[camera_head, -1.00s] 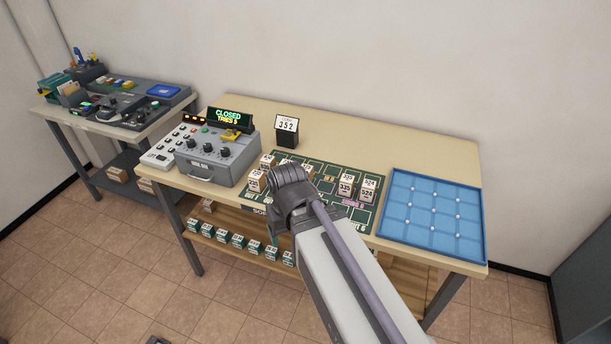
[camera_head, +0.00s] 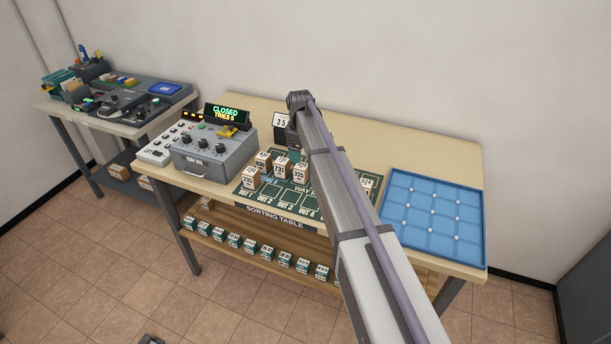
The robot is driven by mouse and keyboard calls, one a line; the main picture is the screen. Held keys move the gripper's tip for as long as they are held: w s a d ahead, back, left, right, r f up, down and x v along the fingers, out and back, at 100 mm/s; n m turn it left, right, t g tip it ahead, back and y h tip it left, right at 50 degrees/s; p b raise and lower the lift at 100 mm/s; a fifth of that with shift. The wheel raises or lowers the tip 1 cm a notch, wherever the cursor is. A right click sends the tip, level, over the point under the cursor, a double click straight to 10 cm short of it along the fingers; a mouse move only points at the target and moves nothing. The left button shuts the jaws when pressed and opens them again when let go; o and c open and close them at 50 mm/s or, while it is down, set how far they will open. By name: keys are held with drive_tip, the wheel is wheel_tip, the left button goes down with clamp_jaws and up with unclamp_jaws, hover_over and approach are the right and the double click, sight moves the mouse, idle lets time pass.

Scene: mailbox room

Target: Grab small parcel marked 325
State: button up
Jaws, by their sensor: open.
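Small brown parcels with white number labels stand on the green sorting mat (camera_head: 283,197). One parcel (camera_head: 251,178) is at the front left, another (camera_head: 264,161) behind it, a third (camera_head: 282,166) in the middle and one (camera_head: 300,175) close to my arm. Their numbers are too small to read surely, so I cannot tell which is 325. Parcels at the mat's right are mostly hidden behind my arm.
A grey control box (camera_head: 215,158) with a display reading CLOSED stands left of the mat. A blue divided tray (camera_head: 432,218) lies at the right. Several green-and-white boxes (camera_head: 250,244) line the lower shelf. The table's back right is clear.

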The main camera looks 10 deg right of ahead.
sight(301, 165)
wheel_tip(301, 165, down, 5)
drive_tip(key=b, duration=0.4)
drive_tip(key=shift+f, duration=0.1)
drive_tip(key=f+b, duration=0.5)
drive_tip(key=shift+s+d+f, duration=0.1)
drive_tip(key=shift+s, duration=0.1)
drive_tip(key=shift+r, duration=0.25)
drive_tip(key=c, duration=1)
